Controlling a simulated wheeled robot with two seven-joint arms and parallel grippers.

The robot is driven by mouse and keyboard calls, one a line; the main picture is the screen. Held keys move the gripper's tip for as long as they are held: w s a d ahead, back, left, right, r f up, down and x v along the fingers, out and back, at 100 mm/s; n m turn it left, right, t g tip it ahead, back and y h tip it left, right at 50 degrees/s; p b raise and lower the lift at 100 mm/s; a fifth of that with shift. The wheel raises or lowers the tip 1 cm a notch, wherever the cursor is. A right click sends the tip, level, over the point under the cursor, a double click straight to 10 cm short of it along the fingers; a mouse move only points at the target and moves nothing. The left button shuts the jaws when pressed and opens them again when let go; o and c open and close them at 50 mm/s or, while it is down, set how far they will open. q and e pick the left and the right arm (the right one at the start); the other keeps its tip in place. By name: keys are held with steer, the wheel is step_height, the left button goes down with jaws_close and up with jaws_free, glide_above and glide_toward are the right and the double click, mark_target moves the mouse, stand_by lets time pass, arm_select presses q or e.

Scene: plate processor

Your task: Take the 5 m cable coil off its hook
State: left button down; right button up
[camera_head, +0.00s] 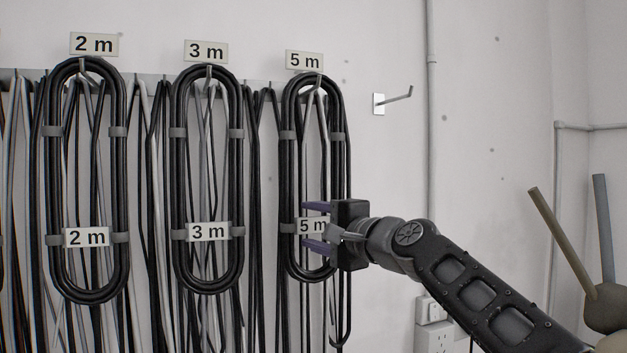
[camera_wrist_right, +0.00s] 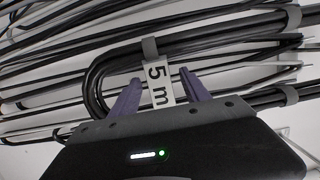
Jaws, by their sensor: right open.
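The 5 m cable coil (camera_head: 290,170) is a black elongated loop with grey ties, hanging on its hook (camera_head: 318,80) under the wall sign "5 m" (camera_head: 304,61). Its white "5 m" tag (camera_head: 312,225) is at the lower part of the coil. My right gripper (camera_head: 316,226) is open, its purple fingers above and below the tag. In the right wrist view the coil (camera_wrist_right: 97,82) lies beyond the fingers, and the tag (camera_wrist_right: 158,84) shows between the fingertips (camera_wrist_right: 160,84). I cannot tell whether the fingers touch it. My left gripper is not in view.
The 3 m coil (camera_head: 179,160) and 2 m coil (camera_head: 53,180) hang to the left, with loose cables between and behind. An empty hook (camera_head: 398,98) is on the wall to the right. Bare wall (camera_head: 490,90) lies beyond it, and a wall socket (camera_head: 432,325) is low down.

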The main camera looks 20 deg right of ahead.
jaws_close()
stand_by(0.5)
stand_by(0.3)
